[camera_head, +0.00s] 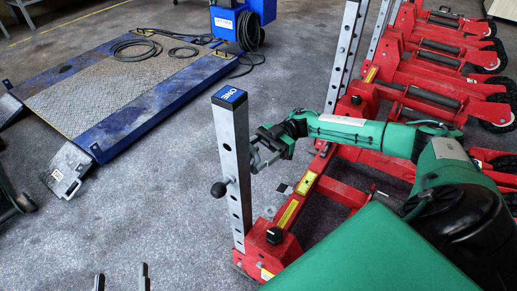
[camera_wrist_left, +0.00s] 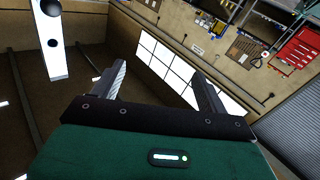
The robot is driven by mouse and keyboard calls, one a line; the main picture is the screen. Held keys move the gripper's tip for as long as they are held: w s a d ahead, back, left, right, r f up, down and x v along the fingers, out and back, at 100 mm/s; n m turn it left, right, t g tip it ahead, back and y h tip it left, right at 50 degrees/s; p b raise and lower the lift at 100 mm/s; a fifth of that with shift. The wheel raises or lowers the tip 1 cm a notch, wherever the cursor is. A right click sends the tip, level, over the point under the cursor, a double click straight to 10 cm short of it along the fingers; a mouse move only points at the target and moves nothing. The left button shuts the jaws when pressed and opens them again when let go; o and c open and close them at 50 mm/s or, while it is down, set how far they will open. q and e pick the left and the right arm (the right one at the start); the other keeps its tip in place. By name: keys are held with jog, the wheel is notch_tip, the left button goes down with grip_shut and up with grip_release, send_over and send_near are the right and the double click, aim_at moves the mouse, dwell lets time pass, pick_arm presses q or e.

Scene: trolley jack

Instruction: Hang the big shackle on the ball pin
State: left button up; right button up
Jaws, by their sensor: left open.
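The ball pin (camera_head: 218,189) is a dark knob on the left side of a grey upright post (camera_head: 237,160) with holes and a blue cap. My left gripper (camera_head: 121,278) shows only as two separated grey fingertips at the bottom edge, left of the post. The left wrist view shows its fingers (camera_wrist_left: 160,90) wide apart with nothing between them. A pale post with dark round spots (camera_wrist_left: 57,60) shows there at upper left. My right gripper (camera_head: 263,155) is close to the post's right side; its fingers are small and unclear. I cannot make out the big shackle.
Red jack frames (camera_head: 300,195) stand at the post's foot and to the right. A blue platform (camera_head: 125,80) with black cables lies at the back left, with a grey ramp piece (camera_head: 66,170) near it.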

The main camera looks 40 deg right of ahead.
jog(key=shift+s+a+f+p, duration=0.1)
jog(key=shift+s+a+p, duration=0.05)
jog(key=shift+a+p, duration=0.3)
pick_arm(q)
jog(key=s+d+f+g, duration=0.1)
jog(key=s+f+g, duration=0.2)
jog(key=f, duration=0.3)
jog(key=shift+s+d+f+g+p, duration=0.25)
jog(key=shift+s+g+p, duration=0.1)
jog(key=shift+g, duration=0.25)
pick_arm(e)
jog(key=shift+a+f, duration=0.15)
pick_arm(q)
jog(key=shift+s+f, duration=0.1)
pick_arm(e)
jog(key=o, duration=1.3)
jog(key=shift+s, duration=0.1)
pick_arm(q)
jog(key=shift+w+r, duration=0.25)
pick_arm(e)
jog(key=shift+o, duration=0.2)
pick_arm(q)
jog(key=shift+s+f, duration=0.15)
jog(key=shift+s, duration=0.05)
pick_arm(e)
jog(key=w+d, duration=0.2)
jog(key=d, duration=1.1)
jog(key=shift+d, duration=0.35)
